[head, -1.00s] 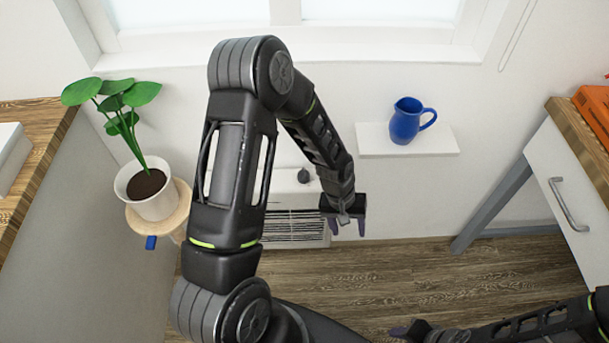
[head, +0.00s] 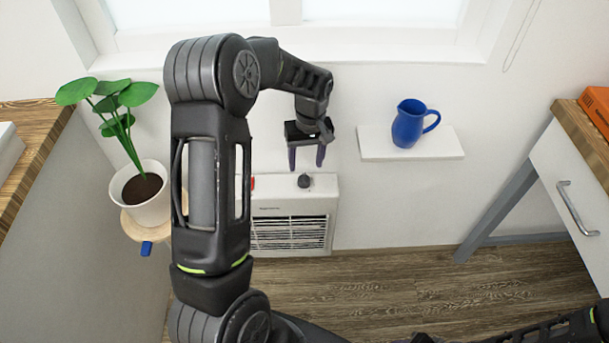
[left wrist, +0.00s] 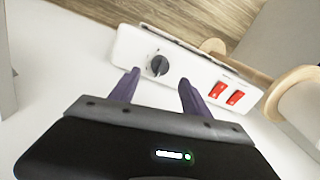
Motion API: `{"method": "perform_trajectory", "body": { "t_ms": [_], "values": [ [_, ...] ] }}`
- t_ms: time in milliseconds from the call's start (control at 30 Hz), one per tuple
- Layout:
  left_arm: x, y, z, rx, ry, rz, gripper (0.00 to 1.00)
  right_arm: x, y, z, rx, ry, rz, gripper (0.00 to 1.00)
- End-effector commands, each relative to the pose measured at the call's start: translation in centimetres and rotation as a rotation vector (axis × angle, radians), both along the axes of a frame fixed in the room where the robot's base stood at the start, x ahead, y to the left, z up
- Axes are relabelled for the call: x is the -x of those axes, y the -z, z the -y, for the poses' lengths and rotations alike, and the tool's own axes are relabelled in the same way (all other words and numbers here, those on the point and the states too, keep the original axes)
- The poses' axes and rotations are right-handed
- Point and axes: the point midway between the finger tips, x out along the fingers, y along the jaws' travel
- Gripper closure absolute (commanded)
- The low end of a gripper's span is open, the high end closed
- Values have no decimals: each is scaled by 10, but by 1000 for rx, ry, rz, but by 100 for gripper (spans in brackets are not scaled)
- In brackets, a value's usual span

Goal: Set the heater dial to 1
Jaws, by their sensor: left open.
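The white heater (head: 288,235) stands low against the wall, with a dark grille on its front. Its dark round dial (head: 304,181) is on the top panel; in the left wrist view the dial (left wrist: 157,66) shows a pointer ridge, but its number marks are too small to read. My left gripper (head: 306,167) is open and empty, just above the dial in the head view. In the left wrist view its two purple fingers (left wrist: 158,82) point toward the dial, which appears between and beyond the tips, apparently not touched. My right gripper's fingers cannot be made out.
Two red switches (left wrist: 227,93) sit on the same panel beside the dial. A blue jug (head: 408,124) stands on a white wall shelf (head: 440,143) to the right. A potted plant (head: 147,205) is at left. A desk with a drawer (head: 565,180) is at right.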

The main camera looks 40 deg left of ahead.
Motion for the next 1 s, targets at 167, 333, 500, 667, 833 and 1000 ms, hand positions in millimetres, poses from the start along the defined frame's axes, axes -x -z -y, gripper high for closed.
{"method": "perform_trajectory", "body": {
  "t_ms": [167, 333, 500, 667, 833, 1000],
  "values": [
    [2, 28, -1, 2, -1, -4, 45, 0, 1, 0, 0, 0, 0, 64],
    [3, 53, -2, 1, 0, -3, 45, 0, 2, 0, 0, 0, 0, 64],
    [3, 64, -2, 1, 1, -1, 45, 0, 2, 0, 0, 0, 0, 64],
    [3, 65, -2, 1, 1, 0, 45, 0, 2, 0, 0, 0, 0, 64],
    [3, 65, -2, 1, 0, 0, 50, 0, 2, 0, 0, 0, 0, 64],
    [3, 65, -2, 1, 0, 1, 64, 0, 2, 0, 0, 0, 0, 64]
  ]
}}
